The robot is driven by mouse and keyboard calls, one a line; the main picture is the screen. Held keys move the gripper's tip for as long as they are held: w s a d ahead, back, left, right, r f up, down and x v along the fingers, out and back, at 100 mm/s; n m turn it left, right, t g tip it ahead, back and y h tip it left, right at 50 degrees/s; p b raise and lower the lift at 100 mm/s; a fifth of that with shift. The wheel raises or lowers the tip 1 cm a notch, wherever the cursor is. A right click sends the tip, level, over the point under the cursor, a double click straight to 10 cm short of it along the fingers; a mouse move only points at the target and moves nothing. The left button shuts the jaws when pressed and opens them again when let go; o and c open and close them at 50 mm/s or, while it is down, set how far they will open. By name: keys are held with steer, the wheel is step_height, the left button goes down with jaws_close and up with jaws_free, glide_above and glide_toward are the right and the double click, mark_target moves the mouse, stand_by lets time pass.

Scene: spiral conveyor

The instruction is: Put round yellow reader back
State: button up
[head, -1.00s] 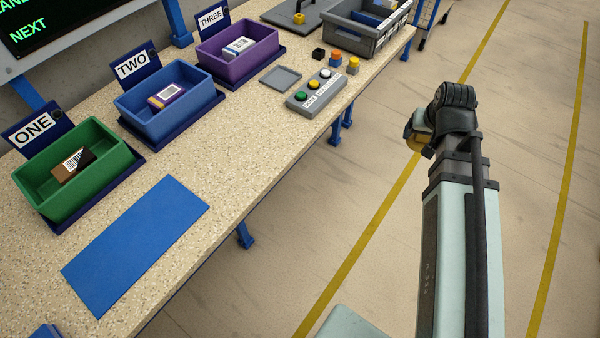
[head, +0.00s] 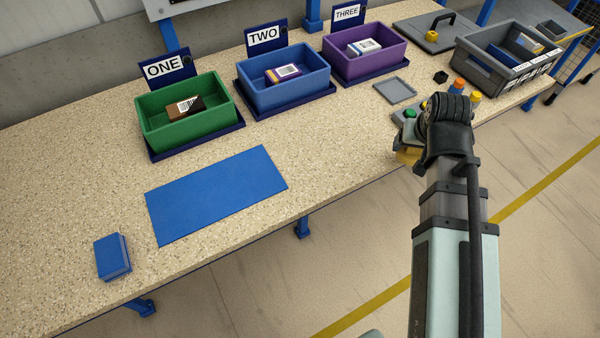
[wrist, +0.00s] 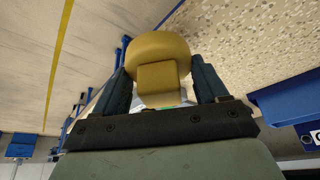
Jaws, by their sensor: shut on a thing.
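The round yellow reader (wrist: 160,47) is in the wrist view, with a rounded head and a squarish block below it. My gripper (wrist: 160,78) is shut on it, one dark finger on each side. In the head view a small part of the reader (head: 407,157) shows at the left of my wrist, by the bench's front edge. My wrist hides the rest of it and the fingers. The reader appears held up, clear of the bench top.
Green (head: 187,133), blue (head: 284,103) and purple (head: 366,73) bins stand along the back. A flat grey tray (head: 395,91), a partly hidden button box (head: 408,114) and a grey crate (head: 493,74) lie right. A blue mat (head: 216,196) and blue block (head: 113,257) lie left.

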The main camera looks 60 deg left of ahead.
steer(key=s+a, duration=0.2)
steer(key=s, duration=0.1)
steer(key=s+a+r+n, duration=0.1)
steer(key=s+a, duration=0.2)
steer(key=s, duration=0.1)
steer(key=s+a+n, duration=0.1)
steer(key=s+a, duration=0.1)
steer(key=s, duration=0.1)
steer(key=shift+s+a+r+g, duration=0.2)
steer(key=shift+a+r+g, duration=0.1)
steer(key=shift+g, duration=0.1)
steer(key=s+a+n, duration=0.1)
steer(key=s, duration=0.2)
steer(key=s+a+r, duration=0.1)
steer(key=s+a, duration=0.1)
steer(key=s, duration=0.2)
steer(key=s+a+n, duration=0.1)
steer(key=s+a, duration=0.1)
steer(key=s, duration=0.2)
steer(key=shift+s+a+r+n+g+y, duration=0.2)
steer(key=shift+r+n+g+y, duration=0.1)
steer(key=shift+g+y, duration=0.1)
steer(key=s+a+r+n, duration=0.1)
steer(key=s+r, duration=0.1)
steer(key=s, duration=1)
steer(key=s+a+r+n+g, duration=0.1)
steer(key=s+r+n, duration=0.1)
steer(key=s, duration=1)
steer(key=shift+a, duration=0.3)
steer(key=shift+s, duration=0.1)
